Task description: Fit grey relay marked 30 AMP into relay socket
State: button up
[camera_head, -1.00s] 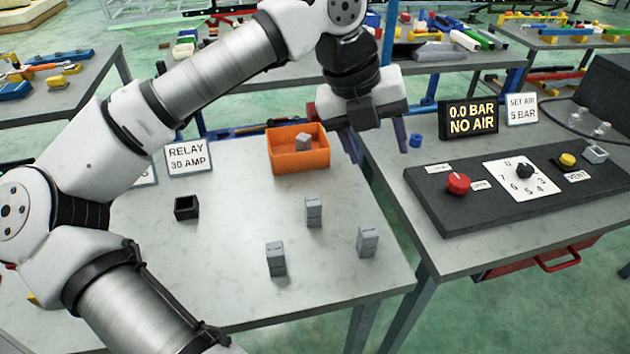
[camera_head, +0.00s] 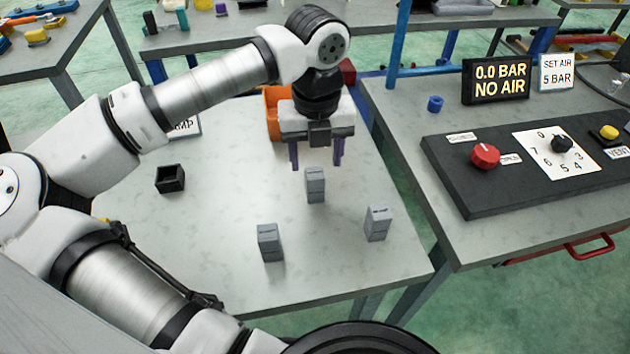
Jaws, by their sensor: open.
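Three grey block-shaped relays stand upright on the light table. One relay (camera_head: 315,186) is at the middle, one (camera_head: 270,243) at the front left, one (camera_head: 377,223) at the right. Their markings are too small to read, so I cannot tell which is the 30 AMP one. The relay socket (camera_head: 171,180), a small black open-topped box, stands on the left of the table. My gripper (camera_head: 316,166) points down with its fingers apart, above or just behind the middle relay. It is empty. I cannot judge its exact height over the relay.
The relay sign (camera_head: 186,127) is partly covered by my arm. To the right, a second table holds a dark panel (camera_head: 470,190) with a red knob (camera_head: 485,156) and a "NO AIR" display (camera_head: 497,80).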

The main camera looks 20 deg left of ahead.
aim_at(315, 173)
jog(key=shift+w+a+f+p, duration=0.1)
jog(key=shift+f+p, duration=0.45)
jog(key=shift+f, duration=0.8)
jog(key=shift+a+f+p, duration=0.1)
jog(key=shift+f+p, duration=0.4)
jog(key=shift+f, duration=0.85)
jog(key=c, duration=1.1)
